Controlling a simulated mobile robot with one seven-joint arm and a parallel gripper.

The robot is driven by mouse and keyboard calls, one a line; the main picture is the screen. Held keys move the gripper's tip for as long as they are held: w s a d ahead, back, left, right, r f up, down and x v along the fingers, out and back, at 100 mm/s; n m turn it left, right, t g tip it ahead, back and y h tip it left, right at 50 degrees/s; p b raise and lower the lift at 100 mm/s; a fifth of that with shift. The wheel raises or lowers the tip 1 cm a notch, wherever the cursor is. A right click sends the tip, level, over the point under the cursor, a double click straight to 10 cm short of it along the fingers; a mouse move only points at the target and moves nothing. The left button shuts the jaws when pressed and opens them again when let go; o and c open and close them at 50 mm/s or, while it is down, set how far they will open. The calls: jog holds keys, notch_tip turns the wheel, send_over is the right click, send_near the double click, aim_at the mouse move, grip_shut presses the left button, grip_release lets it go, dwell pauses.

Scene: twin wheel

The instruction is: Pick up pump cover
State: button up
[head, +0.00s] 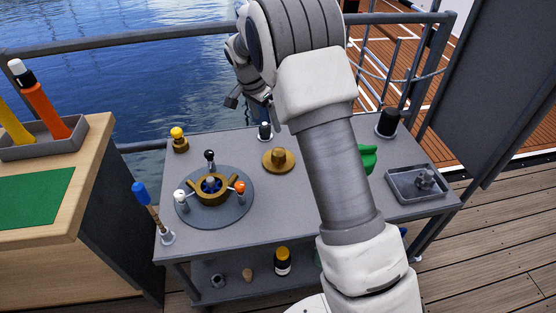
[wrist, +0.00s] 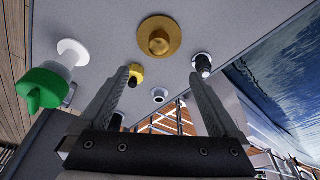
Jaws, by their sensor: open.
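The pump cover appears to be the brass round disc with a raised knob (head: 280,159) on the grey table, right of the wheel-like fitting. In the wrist view the brass cover (wrist: 174,29) is beyond my fingertips, roughly centred between them. My gripper (wrist: 162,78) is open and empty, its two fingers apart and not touching the cover. In the head view my gripper end is small and dark behind the arm, over the table's far edge, and its fingers are hard to make out.
The grey table (head: 235,240) carries a brass wheel fitting (head: 212,188) on a round plate, a yellow-topped knob (head: 178,138), a green handle (head: 369,159) partly behind my arm, a black-topped post (head: 387,122) and a grey tray (head: 405,194). A railing and water lie behind.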

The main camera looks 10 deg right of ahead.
jog(key=b, duration=0.3)
send_near(278, 151)
jog(key=x, duration=0.5)
jog(key=shift+a+f, duration=0.1)
jog(key=shift+a, duration=0.05)
jog(key=b+x, duration=0.1)
jog(key=x, duration=0.4)
jog(key=shift+w+d+f+b, duration=0.1)
jog(key=shift+d+b, duration=0.15)
jog(key=shift+b, duration=0.1)
grip_shut()
